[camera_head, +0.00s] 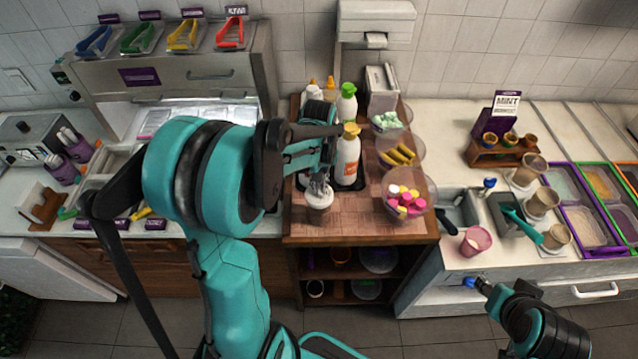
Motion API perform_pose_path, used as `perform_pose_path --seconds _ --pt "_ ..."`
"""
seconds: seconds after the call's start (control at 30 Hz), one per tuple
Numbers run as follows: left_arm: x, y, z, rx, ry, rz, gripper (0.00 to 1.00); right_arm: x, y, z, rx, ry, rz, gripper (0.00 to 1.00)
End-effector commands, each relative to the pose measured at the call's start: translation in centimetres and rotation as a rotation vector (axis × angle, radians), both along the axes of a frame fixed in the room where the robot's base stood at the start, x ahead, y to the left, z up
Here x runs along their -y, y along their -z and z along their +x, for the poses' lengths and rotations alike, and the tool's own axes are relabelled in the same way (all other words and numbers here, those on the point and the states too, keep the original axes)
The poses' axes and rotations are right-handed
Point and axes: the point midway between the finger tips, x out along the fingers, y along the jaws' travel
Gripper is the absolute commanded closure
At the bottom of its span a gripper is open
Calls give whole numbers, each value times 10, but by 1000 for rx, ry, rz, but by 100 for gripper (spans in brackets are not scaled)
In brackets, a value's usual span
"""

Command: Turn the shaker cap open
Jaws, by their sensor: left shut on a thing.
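The shaker (319,203), a small pinkish-brown container with a pale top, stands on the wooden counter near its front edge. My left gripper (319,183) reaches down from above and is shut on the shaker at its cap. The fingers cover much of the cap, so I cannot tell how far it is turned. My right arm comes in at the lower right, and its end (482,287) is low in front of the right counter, far from the shaker. I cannot tell whether that gripper is open.
A white bottle with a yellow cap (348,158) stands close to the right of the shaker, with a green-capped bottle (347,104) behind. Bowls of pink and yellow sweets (408,201), bananas (398,155) and mint pieces (389,121) line the right side. The wooden front edge is clear.

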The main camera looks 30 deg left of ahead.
Motion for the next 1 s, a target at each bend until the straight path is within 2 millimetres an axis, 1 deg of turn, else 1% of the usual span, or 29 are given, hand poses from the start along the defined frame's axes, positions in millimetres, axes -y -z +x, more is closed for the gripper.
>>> perform_pose_path --seconds 0.17,0.2,0.27,0.57,0.67,0.77,1.0 --pt "0 0 0 0 1 0 100 0 0 0 0 0 0 60" --pt "0 0 0 0 1 0 85 0 0 0 0 0 0 60" --pt "0 0 0 0 1 0 69 0 0 0 0 0 0 60" --pt "0 0 0 0 1 0 69 0 0 0 0 0 0 60" --pt "0 -6 0 0 1 0 69 0 0 0 0 0 0 60" --pt "0 -21 0 0 1 0 69 0 0 0 0 0 0 60" --pt "0 -74 0 0 1 0 69 0 0 0 0 0 0 60"
